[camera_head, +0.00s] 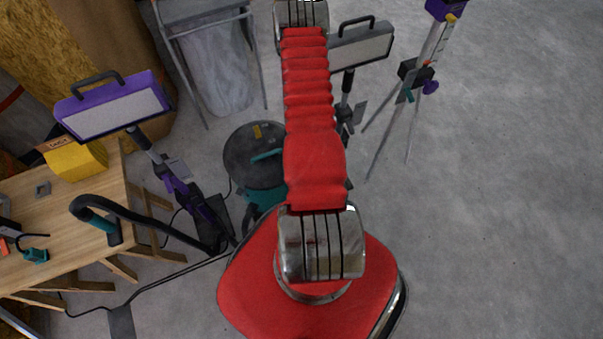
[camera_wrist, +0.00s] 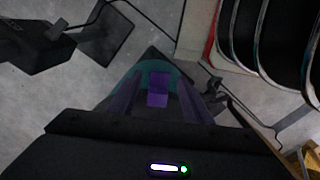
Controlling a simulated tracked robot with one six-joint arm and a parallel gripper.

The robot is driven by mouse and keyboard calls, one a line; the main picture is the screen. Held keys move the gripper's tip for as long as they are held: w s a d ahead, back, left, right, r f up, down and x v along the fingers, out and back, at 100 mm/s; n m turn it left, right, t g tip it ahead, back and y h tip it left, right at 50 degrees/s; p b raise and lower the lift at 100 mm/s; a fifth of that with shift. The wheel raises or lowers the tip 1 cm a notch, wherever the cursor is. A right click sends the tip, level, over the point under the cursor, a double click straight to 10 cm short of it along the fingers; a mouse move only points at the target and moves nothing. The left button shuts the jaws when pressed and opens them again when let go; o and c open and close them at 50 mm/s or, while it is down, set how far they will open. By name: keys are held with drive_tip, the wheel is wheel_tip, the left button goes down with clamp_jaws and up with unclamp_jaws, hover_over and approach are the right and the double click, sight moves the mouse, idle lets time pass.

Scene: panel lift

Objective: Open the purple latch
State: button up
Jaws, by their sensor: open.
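In the wrist view a small purple block (camera_wrist: 157,90), which looks like the latch, shows in the middle in front of a dark teal rounded shape. Two dark purple fingers of my gripper (camera_wrist: 159,74) seem to reach up on either side of it, apart from each other. The gripper looks open and holds nothing that I can make out. The picture is dark, so I cannot tell whether the fingers touch the block. In the head view my red arm fills the middle, and I cannot make out the gripper or the latch there.
A purple-framed work light (camera_head: 112,107) stands at left beside a wooden workbench (camera_head: 70,225) with tools. A dark vacuum drum (camera_head: 240,150) stands behind my arm. A second light (camera_head: 362,45) and a tripod (camera_head: 415,80) stand at the back. The concrete floor at right is clear.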

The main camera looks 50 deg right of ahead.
drive_tip(key=shift+f, duration=0.6)
clamp_jaws()
idle(0.3)
